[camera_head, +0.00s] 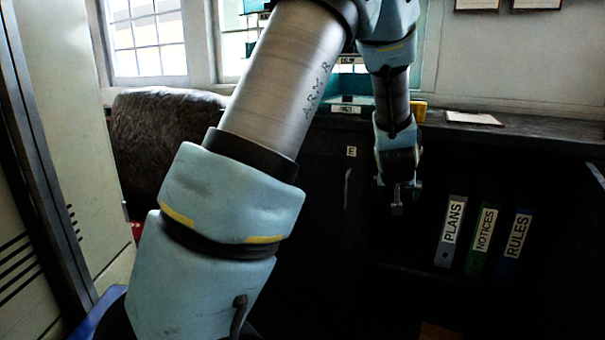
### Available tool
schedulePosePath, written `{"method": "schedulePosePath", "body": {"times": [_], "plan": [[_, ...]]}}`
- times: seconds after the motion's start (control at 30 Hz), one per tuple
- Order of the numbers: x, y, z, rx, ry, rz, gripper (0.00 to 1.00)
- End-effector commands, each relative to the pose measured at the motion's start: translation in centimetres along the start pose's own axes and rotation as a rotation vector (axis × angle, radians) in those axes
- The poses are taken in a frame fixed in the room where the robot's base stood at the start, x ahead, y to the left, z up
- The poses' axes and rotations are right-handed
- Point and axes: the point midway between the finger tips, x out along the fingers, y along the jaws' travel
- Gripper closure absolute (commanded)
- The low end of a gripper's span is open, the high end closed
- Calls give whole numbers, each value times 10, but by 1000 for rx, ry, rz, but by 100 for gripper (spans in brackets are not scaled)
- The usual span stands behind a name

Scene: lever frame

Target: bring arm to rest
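My gripper (402,198) shows right of the picture's middle, at the end of my blue and grey arm. It hangs pointing down in front of the dark shelf space, below the level of the counter top. It is small and dark, and I cannot tell whether its fingers are open or shut. I see nothing clearly held in it. My upper arm crosses the middle of the view and hides part of what is behind it. No lever can be made out.
Three binders stand on a dark shelf at right: PLANS (451,232), NOTICES (481,240) and RULES (514,245). A dark counter (550,135) runs above them, with a paper (473,118) on it. A furry brown seat back (160,145) and a pale cabinet (75,130) are at left.

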Motion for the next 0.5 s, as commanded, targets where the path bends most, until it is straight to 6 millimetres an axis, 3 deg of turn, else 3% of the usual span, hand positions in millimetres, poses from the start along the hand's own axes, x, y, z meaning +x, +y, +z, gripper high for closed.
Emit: {"method": "schedulePosePath", "body": {"times": [0.03,0.2,0.33,0.5], "plan": [[-21,-29,-1,-24,-49,-13,0],[-92,-115,37,-91,-262,-50,0],[-156,-165,77,-139,-424,-92,0],[-224,-203,124,-185,-585,-147,0]]}}
